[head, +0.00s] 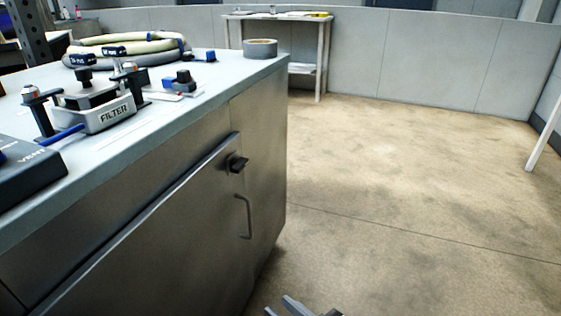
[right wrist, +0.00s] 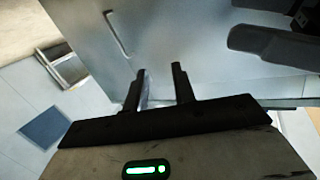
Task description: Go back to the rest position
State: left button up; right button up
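My right gripper (head: 290,306) shows only in part at the bottom edge of the head view, low over the floor and to the right of the cabinet (head: 185,225). In the right wrist view, its two dark fingers (right wrist: 160,78) stand apart with a clear gap and nothing between them. The grey cabinet face and its handle (right wrist: 110,32) show beyond the fingers. My left gripper is not in the head view.
On the cabinet top stand a FILTER unit (head: 108,114), a dark VENT box (head: 28,172), a coiled hose (head: 150,42) and a tape roll (head: 260,47). A black knob (head: 236,163) and handle (head: 245,217) stick out. Floor (head: 420,190) at right is clear.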

pick_arm(q)
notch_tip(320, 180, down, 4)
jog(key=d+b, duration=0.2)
jog(key=b, duration=0.2)
pick_arm(e)
jog(key=s+d+f+m+h, duration=0.4)
jog(key=s+d+f+h, duration=0.15)
jog(key=d, duration=0.35)
pick_arm(q)
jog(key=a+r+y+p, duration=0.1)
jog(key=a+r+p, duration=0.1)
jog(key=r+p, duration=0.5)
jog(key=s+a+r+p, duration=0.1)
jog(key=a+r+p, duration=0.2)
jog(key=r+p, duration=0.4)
jog(key=p, duration=0.7)
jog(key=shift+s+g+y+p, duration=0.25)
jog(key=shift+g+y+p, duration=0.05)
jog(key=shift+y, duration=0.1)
pick_arm(e)
jog(key=s+d+r+g+h, duration=0.1)
jog(key=d+r, duration=0.3)
jog(key=r, duration=0.9)
jog(key=shift+s+r+h, duration=0.35)
jog(key=shift+s+h, duration=0.05)
jog(key=shift+h, duration=0.25)
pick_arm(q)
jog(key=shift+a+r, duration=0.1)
